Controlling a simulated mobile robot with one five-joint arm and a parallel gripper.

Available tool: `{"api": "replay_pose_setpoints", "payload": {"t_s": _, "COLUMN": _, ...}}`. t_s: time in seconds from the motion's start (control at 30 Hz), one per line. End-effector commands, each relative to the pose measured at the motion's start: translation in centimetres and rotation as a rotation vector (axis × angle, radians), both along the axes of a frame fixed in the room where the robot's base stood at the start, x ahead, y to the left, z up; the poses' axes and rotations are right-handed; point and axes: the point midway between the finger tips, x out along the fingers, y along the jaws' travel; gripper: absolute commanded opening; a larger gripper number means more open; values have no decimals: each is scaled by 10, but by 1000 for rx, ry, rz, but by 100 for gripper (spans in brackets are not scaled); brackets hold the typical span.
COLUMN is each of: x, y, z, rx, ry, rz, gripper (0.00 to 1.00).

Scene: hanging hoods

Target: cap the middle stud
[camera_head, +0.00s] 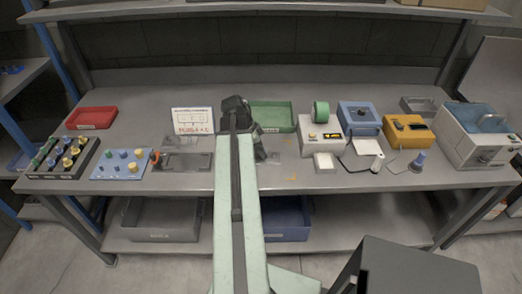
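My pale green arm reaches forward over the middle of the grey bench. My gripper (261,152) is small and dark beside the arm's far end, low over the bench; its fingers are too small to tell open from shut. A grey metal fixture (184,160) lies left of the arm, with an orange part (155,157) at its left end. A light blue board (108,171) with several blue and yellow knob-like pieces stands left of it. A black rack (45,170) at the far left holds several coloured pieces. I cannot make out which piece is the middle stud.
A white sign (193,121) stands behind the fixture. A red tray (92,118) and a green tray (273,117) lie at the back. Right of the arm are a label machine (321,140), a blue box (359,116), a yellow device (408,131) and a large grey machine (477,137).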

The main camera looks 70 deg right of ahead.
Motion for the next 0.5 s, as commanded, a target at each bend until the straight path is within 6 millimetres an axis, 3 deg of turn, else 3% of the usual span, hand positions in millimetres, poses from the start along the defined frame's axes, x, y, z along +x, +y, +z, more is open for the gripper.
{"api": "replay_pose_setpoints", "payload": {"t_s": 0.07, "x": 0, "y": 0, "z": 0, "rx": 0, "ry": 0, "rz": 0, "gripper": 50}}
{"api": "replay_pose_setpoints", "payload": {"t_s": 0.5, "x": 3, "y": 2, "z": 9, "rx": 0, "ry": 0, "rz": 1, "gripper": 50}}
